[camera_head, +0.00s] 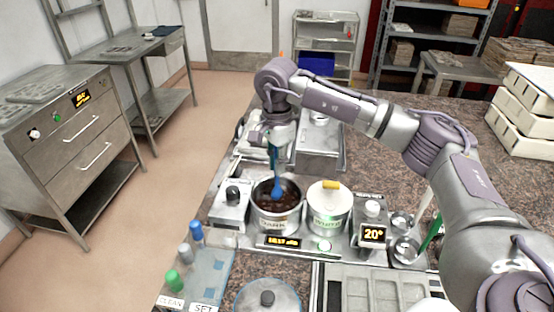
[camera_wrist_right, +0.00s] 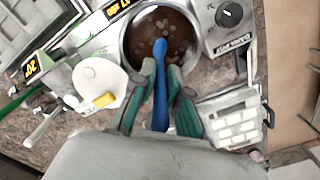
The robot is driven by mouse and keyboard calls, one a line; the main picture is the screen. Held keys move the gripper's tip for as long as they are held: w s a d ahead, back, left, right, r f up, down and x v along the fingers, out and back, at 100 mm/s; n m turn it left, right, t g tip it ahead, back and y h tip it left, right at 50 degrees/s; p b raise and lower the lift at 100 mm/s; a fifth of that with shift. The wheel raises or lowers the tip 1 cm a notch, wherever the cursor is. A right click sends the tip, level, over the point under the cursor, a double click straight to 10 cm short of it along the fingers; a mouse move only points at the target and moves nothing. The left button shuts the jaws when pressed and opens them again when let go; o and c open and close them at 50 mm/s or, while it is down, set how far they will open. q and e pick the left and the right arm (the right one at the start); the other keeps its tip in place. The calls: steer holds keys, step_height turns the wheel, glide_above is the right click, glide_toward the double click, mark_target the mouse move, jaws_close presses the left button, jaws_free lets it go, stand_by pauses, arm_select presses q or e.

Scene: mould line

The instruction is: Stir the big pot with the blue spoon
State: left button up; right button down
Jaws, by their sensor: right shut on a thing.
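The big pot (camera_head: 275,223) is a steel pot with a dark label and dark brown contents with lumps, open at the top. It also shows in the right wrist view (camera_wrist_right: 127,55). My right gripper (camera_head: 275,150) is above the pot, its green-padded fingers shut on the handle of the blue spoon (camera_head: 277,188). The spoon points down, with its head inside the pot's outline; I cannot tell how deep it reaches. In the right wrist view the spoon (camera_wrist_right: 160,90) runs between the fingers toward the pot. My left gripper is not in view.
A control box with a black knob (camera_head: 232,195) is on the left, and a 20° display (camera_head: 373,234) on the right. Coloured-cap bottles (camera_head: 196,232) stand front left.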

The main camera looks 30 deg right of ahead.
mark_target(279, 189)
steer(key=shift+f+b, duration=0.95)
steer(key=shift+f, duration=0.65)
steer(key=shift+f+b, duration=1)
steer(key=shift+f, duration=0.35)
steer(key=shift+s+d, duration=0.1)
steer(key=shift+d, duration=0.05)
